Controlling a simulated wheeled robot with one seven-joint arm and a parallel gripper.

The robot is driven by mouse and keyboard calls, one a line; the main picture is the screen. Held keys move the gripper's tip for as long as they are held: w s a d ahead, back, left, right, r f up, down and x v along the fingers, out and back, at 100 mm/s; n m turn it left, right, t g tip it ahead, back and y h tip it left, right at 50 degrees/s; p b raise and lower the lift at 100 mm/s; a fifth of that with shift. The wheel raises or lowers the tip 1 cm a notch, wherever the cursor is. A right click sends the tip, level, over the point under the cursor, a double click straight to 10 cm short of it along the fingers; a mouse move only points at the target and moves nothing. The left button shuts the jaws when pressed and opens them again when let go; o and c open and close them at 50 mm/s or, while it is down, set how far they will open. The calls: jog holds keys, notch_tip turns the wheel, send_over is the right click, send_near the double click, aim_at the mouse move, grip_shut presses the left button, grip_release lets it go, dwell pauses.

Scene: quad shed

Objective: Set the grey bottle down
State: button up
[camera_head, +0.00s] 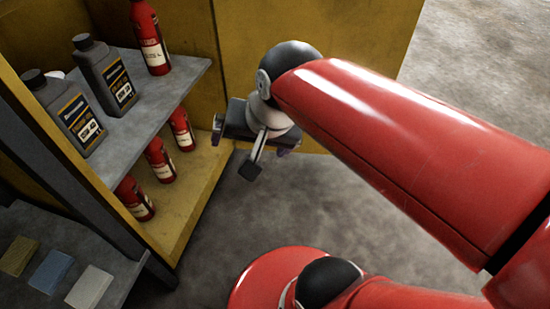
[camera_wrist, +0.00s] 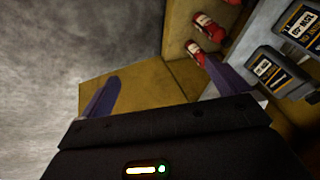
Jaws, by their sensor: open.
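Two grey bottles with dark caps and dark labels stand upright on the grey upper shelf (camera_head: 160,98) of a yellow cabinet. One grey bottle (camera_head: 106,74) is farther back, and the other grey bottle (camera_head: 64,110) is nearer the front left. Both also show at the right of the wrist view, one bottle lower (camera_wrist: 272,74) and one bottle at the edge (camera_wrist: 302,28). I cannot tell which one the task means. My gripper (camera_head: 250,135) is to the right of the shelf, apart from both bottles. Its purple fingers are spread with nothing between them in the wrist view (camera_wrist: 166,92).
A red bottle (camera_head: 150,38) stands at the back of the upper shelf. Several red bottles (camera_head: 160,160) stand on the yellow level below. A lower grey shelf at left holds a yellow block (camera_head: 18,256), a blue block (camera_head: 50,270) and a white block (camera_head: 90,287). Concrete floor (camera_head: 215,235) lies open.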

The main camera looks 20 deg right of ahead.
jog(key=s+d+n, duration=0.1)
jog(key=s+f+n+h, duration=0.1)
jog(key=n, duration=0.1)
jog(key=s+d+f+n, duration=0.1)
jog(key=s+n, duration=0.1)
jog(key=shift+s+d, duration=0.1)
jog(key=shift+d, duration=0.25)
